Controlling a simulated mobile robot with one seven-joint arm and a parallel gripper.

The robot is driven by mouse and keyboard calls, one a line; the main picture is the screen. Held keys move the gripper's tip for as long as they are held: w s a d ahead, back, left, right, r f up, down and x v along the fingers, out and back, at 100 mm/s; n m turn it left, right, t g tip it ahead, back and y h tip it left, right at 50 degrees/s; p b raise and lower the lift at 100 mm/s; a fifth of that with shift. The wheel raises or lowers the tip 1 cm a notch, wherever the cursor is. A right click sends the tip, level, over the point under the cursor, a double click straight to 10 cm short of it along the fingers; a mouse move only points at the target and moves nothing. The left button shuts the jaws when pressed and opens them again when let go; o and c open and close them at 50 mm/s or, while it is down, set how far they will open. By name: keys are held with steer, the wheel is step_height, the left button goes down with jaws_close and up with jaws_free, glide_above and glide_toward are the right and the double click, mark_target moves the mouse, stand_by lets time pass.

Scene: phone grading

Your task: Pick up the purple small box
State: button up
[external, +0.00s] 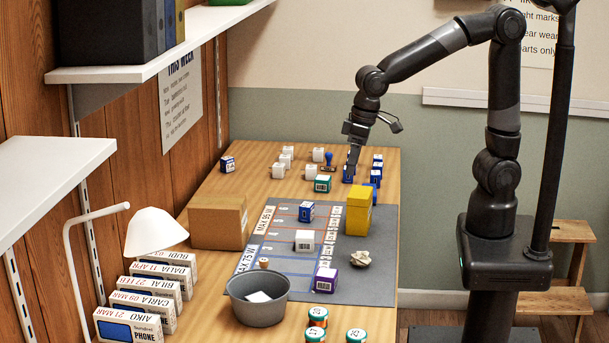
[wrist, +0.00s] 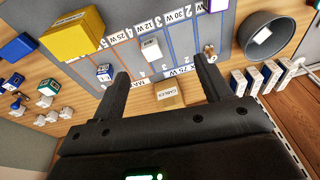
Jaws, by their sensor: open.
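The purple small box (external: 325,280) has a white label side. It stands on the front right part of the grey mat (external: 378,282), right of the grey bowl. In the wrist view, a white and purple box (wrist: 218,5) cut off by the top edge looks like it. My gripper (external: 353,168) is far from it, over the far end of the table near the blue boxes. In the wrist view, my gripper (wrist: 160,70) has its fingers spread with nothing held between them.
A yellow box (external: 357,210), a white box (external: 304,241) and a blue box (external: 307,211) stand on the mat. A crumpled pale object (external: 360,259) lies behind the purple box. The grey bowl (external: 257,309) and several jars (external: 318,317) are nearby. A cardboard box (external: 218,222) stands left.

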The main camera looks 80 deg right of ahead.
steer(key=w+a+f+g, duration=0.1)
steer(key=w+a+f, duration=0.3)
steer(key=a+f, duration=0.3)
steer(key=g, duration=0.1)
glide_toward(326, 272)
steer(key=shift+w+d+h, duration=0.1)
steer(key=shift+d+h, duration=0.1)
steer(key=shift+h, duration=0.2)
step_height(326, 272, down, 5)
steer(key=shift+a+f, duration=0.2)
steer(key=shift+f, duration=0.05)
steer(key=shift+a+f, duration=0.15)
steer(key=shift+f, duration=1.25)
steer(key=shift+a+f, duration=0.2)
steer(key=shift+f, duration=1.25)
steer(key=shift+c, duration=0.5)
steer(key=c, duration=1)
steer(key=shift+r, duration=0.15)
